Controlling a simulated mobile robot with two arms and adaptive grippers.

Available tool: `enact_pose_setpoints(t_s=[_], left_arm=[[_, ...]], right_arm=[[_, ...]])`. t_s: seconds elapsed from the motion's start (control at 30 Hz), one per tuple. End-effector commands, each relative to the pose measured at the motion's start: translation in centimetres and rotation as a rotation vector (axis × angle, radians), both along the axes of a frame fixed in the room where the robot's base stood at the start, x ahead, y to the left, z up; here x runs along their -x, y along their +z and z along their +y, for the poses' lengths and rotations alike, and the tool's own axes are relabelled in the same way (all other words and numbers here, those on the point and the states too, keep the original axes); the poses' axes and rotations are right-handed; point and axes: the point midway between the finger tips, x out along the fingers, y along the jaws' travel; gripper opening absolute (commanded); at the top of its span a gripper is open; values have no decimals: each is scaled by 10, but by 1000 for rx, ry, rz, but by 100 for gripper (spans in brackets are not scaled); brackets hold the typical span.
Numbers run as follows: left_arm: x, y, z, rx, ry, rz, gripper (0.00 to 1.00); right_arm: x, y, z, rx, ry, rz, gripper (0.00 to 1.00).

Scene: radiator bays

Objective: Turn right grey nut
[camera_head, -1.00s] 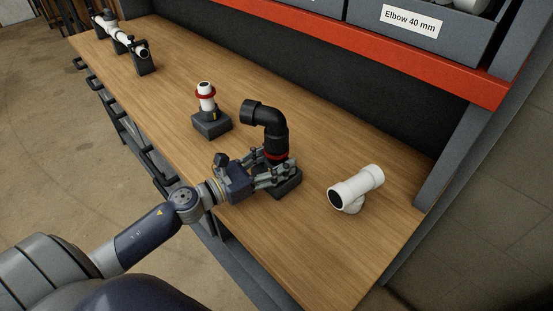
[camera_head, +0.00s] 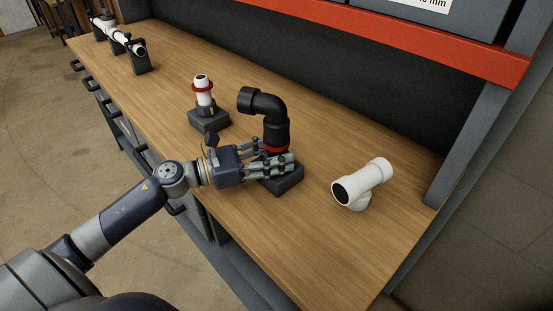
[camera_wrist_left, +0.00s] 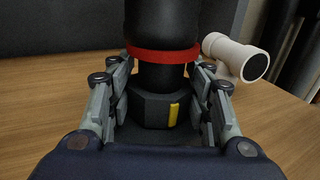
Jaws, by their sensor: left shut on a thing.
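The right grey nut (camera_wrist_left: 150,108) is dark, faceted and marked with a yellow stripe (camera_wrist_left: 174,113). It sits low on an upright black pipe (camera_wrist_left: 163,72), under a red ring (camera_wrist_left: 165,56). My left gripper (camera_wrist_left: 161,105) has a finger on each side of the nut and is shut on it. In the head view my left gripper (camera_head: 279,160) is at the foot of the black elbow pipe (camera_head: 274,118), above its dark base block (camera_head: 284,182). The fingers hide most of the nut there. My right gripper is out of view.
A white tee fitting (camera_head: 364,184) lies right of the gripper on the wooden bench (camera_head: 330,240). A second stand (camera_head: 208,120) with a white pipe and red ring (camera_head: 202,86) is to the left. A white pipe assembly (camera_head: 118,35) is at the far left.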

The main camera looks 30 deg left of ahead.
Motion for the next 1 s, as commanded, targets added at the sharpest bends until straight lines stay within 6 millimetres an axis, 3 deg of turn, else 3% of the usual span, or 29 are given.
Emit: enact_pose_setpoints(t_s=[0.23,0.27,0.33,0.37,0.77,1.0], left_arm=[[0,2,0,0,0,-1,23],[0,2,0,0,0,-1,49],[0,2,0,0,0,-1,65],[0,2,0,0,0,-1,68],[2,0,2,0,0,1,68],[20,-1,18,1,2,4,68]], right_arm=[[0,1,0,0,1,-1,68],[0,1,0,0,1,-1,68],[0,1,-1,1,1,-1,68],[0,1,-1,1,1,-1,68],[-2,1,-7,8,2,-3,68],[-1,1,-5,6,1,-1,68]])
